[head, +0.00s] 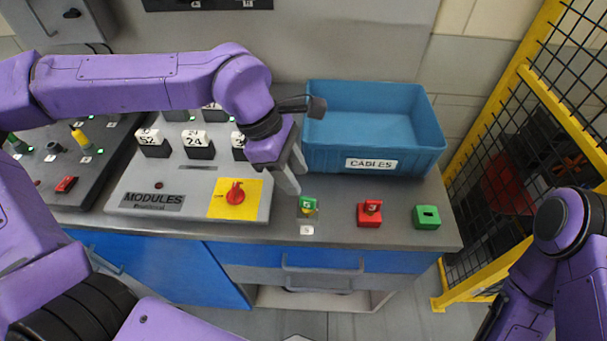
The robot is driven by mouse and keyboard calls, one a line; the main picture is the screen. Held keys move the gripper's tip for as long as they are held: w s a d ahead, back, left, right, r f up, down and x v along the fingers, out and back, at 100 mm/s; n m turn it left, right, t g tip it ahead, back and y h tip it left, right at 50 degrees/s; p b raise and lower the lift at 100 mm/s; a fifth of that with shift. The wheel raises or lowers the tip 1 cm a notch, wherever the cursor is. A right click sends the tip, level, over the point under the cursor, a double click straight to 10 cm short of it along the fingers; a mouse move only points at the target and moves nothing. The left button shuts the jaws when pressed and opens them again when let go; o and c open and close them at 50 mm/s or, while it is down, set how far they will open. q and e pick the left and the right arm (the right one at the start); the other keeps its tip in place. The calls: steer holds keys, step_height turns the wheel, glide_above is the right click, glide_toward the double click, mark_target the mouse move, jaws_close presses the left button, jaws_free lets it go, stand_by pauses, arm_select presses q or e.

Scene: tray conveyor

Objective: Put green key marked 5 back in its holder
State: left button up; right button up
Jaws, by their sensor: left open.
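The green key marked 5 (308,203) stands upright near the bench's front edge, with a small yellowish part under its head. A white label (307,230) lies just in front of it. A green block with a dark empty slot (427,217), which looks like the key's holder, sits at the right end of the bench. My left gripper (295,176) is open and empty, pointing down just behind and left of the green key, apart from it. My right arm shows at the right edge, but its gripper is out of view.
A red block with a red key marked 3 (370,212) stands between the green key and the green block. A blue bin labelled CABLES (374,127) stands behind. A yellow fence (541,90) stands right.

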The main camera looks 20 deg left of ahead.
mark_target(307, 198)
arm_select(q)
steer(key=x, duration=0.7)
steer(key=shift+w+a+f, duration=0.1)
steer(key=shift+a, duration=0.15)
steer(key=shift+d+f, duration=0.15)
steer(key=shift+f, duration=0.15)
steer(key=shift+d+f, duration=0.15)
steer(key=shift+f, duration=0.05)
jaws_close()
steer(key=shift+r, duration=0.2)
steer(key=shift+r+p, duration=1.65)
steer(key=shift+p, duration=0.7)
